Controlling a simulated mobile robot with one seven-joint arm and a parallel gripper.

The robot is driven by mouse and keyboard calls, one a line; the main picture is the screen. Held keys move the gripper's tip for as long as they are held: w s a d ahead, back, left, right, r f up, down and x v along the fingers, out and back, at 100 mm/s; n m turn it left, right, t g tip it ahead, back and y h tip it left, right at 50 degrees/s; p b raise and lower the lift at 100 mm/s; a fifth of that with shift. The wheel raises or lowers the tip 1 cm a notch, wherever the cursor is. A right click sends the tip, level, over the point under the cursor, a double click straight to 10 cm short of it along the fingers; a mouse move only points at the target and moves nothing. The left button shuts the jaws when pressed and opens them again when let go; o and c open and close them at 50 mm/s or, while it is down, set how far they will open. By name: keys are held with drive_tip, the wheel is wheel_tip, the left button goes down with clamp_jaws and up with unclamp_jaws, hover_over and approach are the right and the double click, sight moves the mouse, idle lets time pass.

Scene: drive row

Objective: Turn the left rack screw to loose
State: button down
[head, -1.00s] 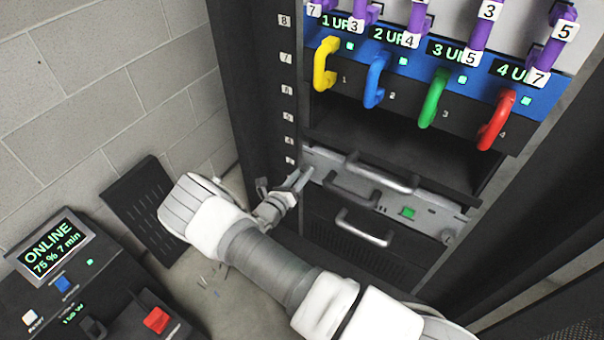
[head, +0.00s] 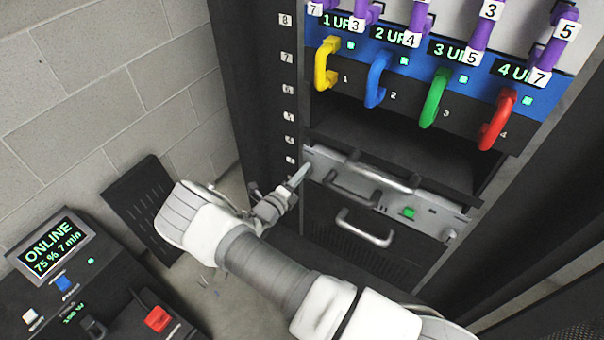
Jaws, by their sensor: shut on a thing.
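A silver rack unit (head: 385,196) with a grey front handle (head: 352,188) sits low in the black rack. Its left end, where the left rack screw lies, is covered by my gripper (head: 304,170). My gripper reaches in from the lower left, its narrow fingers against that left end. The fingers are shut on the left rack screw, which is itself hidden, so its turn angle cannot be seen. A small right screw (head: 449,235) shows at the unit's right end. A green light (head: 409,212) glows on the unit's face.
Above are modules with yellow (head: 326,64), blue (head: 377,80), green (head: 433,98) and red (head: 497,120) handles. A black drawer with a silver handle (head: 365,228) lies below the unit. A power console (head: 65,270) stands at the lower left.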

idle(0.4)
drive_tip(key=c, duration=0.5)
unclamp_jaws()
drive_tip(key=p+v, duration=0.3)
drive_tip(key=v, duration=1.4)
drive_tip(key=shift+s, duration=0.15)
drive_tip(key=shift+a, duration=0.1)
